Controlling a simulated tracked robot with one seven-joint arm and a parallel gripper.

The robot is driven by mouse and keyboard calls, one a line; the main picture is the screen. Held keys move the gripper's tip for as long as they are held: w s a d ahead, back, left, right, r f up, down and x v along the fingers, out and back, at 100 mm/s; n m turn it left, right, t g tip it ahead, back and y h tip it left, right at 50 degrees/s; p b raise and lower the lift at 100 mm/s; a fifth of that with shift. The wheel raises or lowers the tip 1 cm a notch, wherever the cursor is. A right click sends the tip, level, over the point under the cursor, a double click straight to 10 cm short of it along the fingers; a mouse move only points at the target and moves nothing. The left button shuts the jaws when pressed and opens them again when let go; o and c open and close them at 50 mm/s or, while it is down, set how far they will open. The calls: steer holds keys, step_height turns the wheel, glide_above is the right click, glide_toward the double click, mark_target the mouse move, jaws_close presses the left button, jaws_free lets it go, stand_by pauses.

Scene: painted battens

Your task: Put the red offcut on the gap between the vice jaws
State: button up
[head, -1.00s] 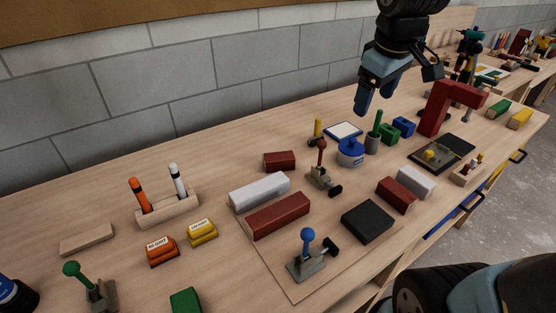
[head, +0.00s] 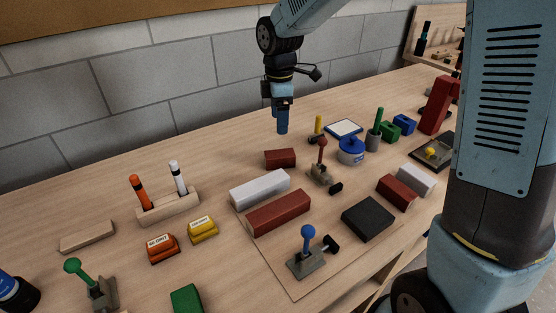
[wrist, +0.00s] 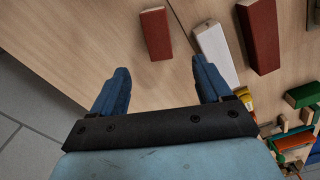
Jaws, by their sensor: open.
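A small red block (head: 280,158), which looks like the red offcut, lies on the bench behind a long white bar (head: 260,188). A long dark red bar (head: 279,212) lies alongside the white one. A shorter red block (head: 396,192) and white block (head: 414,180) form another pair to the right. I cannot tell for sure which pair is the vice jaws. My gripper (head: 282,129) is open and empty, pointing down above and behind the small red block. In the wrist view, that block (wrist: 156,34) shows ahead of the spread fingers (wrist: 157,85), apart from them.
Toggle clamps with a red handle (head: 322,155) and a blue handle (head: 307,245) stand nearby. A black block (head: 367,220), a blue round tin (head: 351,151) and a pen holder (head: 169,207) are around. Bare bench lies left of the small red block. My arm covers the right side.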

mark_target(280, 153)
step_height(280, 153, down, 9)
steer(key=shift+r, duration=0.2)
steer(key=shift+w+f, duration=0.2)
steer(key=shift+f, duration=2.4)
steer(key=c, duration=1.2)
steer(key=shift+r, duration=0.15)
